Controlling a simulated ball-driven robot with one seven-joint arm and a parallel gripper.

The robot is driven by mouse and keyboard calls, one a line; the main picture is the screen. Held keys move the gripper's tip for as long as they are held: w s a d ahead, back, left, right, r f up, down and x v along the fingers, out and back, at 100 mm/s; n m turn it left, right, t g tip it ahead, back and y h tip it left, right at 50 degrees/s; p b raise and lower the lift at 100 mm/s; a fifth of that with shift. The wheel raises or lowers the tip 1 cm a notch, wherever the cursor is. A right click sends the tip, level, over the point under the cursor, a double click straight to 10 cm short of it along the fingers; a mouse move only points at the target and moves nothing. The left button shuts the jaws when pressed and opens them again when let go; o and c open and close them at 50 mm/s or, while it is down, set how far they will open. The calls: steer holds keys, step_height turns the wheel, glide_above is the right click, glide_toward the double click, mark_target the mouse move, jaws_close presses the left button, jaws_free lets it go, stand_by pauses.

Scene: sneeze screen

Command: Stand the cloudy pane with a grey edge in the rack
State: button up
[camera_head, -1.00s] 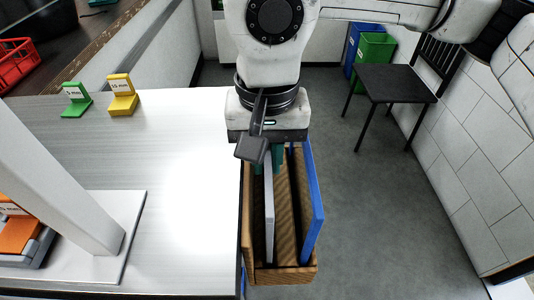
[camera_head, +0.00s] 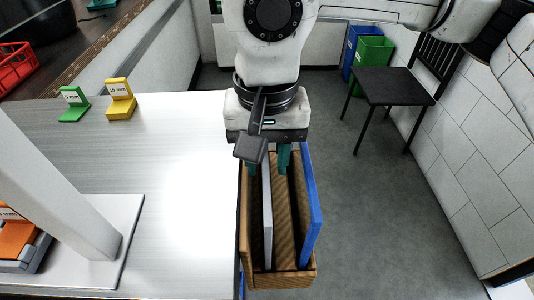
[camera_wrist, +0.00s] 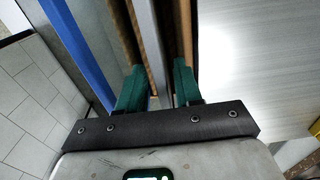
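The pane with a grey edge (camera_head: 267,215) stands upright in a slot of the brown rack (camera_head: 284,279) beside the table. My gripper (camera_head: 267,171) is above the rack's far part, its two green fingers apart on either side of that pane. In the wrist view, the grey edge (camera_wrist: 146,40) runs between the fingers of my gripper (camera_wrist: 159,68), with a gap visible on each side. The pane's lower part is hidden inside the rack. Whether its face is cloudy cannot be told from here.
A blue pane (camera_head: 313,210) stands at the rack's right side. The table (camera_head: 170,210) lies left of the rack, with a white post (camera_head: 60,190), a green block (camera_head: 73,105) and a yellow block (camera_head: 121,100). A black chair (camera_head: 394,86) stands on the floor behind.

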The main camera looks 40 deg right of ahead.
steer(key=shift+a, duration=0.1)
steer(key=shift+w+a+r+p, duration=0.1)
steer(key=shift+r+p, duration=0.55)
steer(key=shift+r, duration=0.55)
steer(key=shift+r+p, duration=1.15)
steer(key=shift+r, duration=1.1)
